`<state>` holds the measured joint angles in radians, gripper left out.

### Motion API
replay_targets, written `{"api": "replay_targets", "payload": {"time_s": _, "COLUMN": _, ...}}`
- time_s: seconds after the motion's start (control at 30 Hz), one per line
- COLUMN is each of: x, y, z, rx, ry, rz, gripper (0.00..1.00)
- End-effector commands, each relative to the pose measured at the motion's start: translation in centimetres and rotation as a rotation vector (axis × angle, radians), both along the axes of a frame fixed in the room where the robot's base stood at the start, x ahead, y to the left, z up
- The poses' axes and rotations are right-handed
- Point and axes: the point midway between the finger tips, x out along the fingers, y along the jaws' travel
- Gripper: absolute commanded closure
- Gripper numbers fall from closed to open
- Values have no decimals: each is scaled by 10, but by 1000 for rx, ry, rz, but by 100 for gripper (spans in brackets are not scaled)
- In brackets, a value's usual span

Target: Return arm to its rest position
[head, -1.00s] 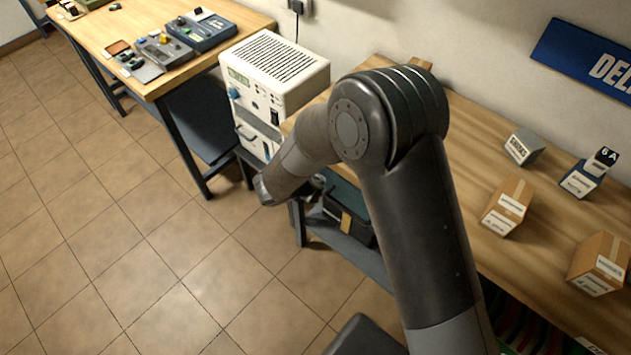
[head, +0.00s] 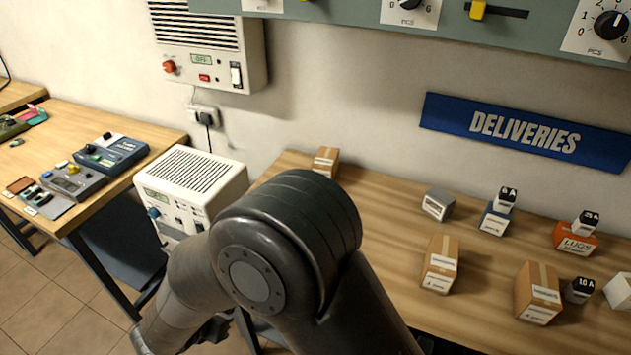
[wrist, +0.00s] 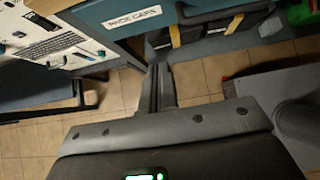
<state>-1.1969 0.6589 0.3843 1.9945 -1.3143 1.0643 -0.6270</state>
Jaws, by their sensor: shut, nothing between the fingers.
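My gripper (wrist: 160,88) shows in the wrist view with its two fingers together, shut and empty. It is over the tiled floor, in front of a blue-grey bin with a white label. In the head view my arm is folded at a large dark elbow joint, with the forearm reaching down to the lower left. It hangs in front of the white bench unit (head: 188,188) and the deliveries bench's left end. My gripper's fingertips cannot be made out there.
The deliveries bench (head: 390,215) carries several small boxes. A left bench (head: 125,178) holds meters. A wall charger (head: 210,45) and a panel with knobs (head: 350,12) are above. In the wrist view, the labelled bin (wrist: 125,20) is close to my fingers; tiled floor (wrist: 200,78) lies below.

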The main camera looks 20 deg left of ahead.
Motion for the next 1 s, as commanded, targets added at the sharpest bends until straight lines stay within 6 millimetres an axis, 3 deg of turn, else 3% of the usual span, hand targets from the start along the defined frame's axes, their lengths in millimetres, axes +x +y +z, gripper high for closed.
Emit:
{"api": "replay_targets", "payload": {"time_s": 0.17, "x": 10, "y": -6, "z": 7, "rx": 14, "ry": 0, "rz": -35, "gripper": 100}}
{"api": "replay_targets", "payload": {"time_s": 0.27, "x": 34, "y": -23, "z": 26, "rx": 52, "ry": 1, "rz": -134, "gripper": 100}}
{"api": "replay_targets", "payload": {"time_s": 0.37, "x": 70, "y": -55, "z": 54, "rx": 115, "ry": 3, "rz": -295, "gripper": 100}}
{"api": "replay_targets", "payload": {"time_s": 0.5, "x": 114, "y": -112, "z": 95, "rx": 226, "ry": 9, "rz": -557, "gripper": 100}}
{"api": "replay_targets", "payload": {"time_s": 0.7, "x": 154, "y": -201, "z": 145, "rx": 403, "ry": 10, "rz": -929, "gripper": 100}}
{"api": "replay_targets", "payload": {"time_s": 0.83, "x": 165, "y": -258, "z": 172, "rx": 532, "ry": 8, "rz": -1167, "gripper": 100}}
{"api": "replay_targets", "payload": {"time_s": 1.0, "x": 165, "y": -328, "z": 202, "rx": 718, "ry": 1, "rz": -1468, "gripper": 100}}
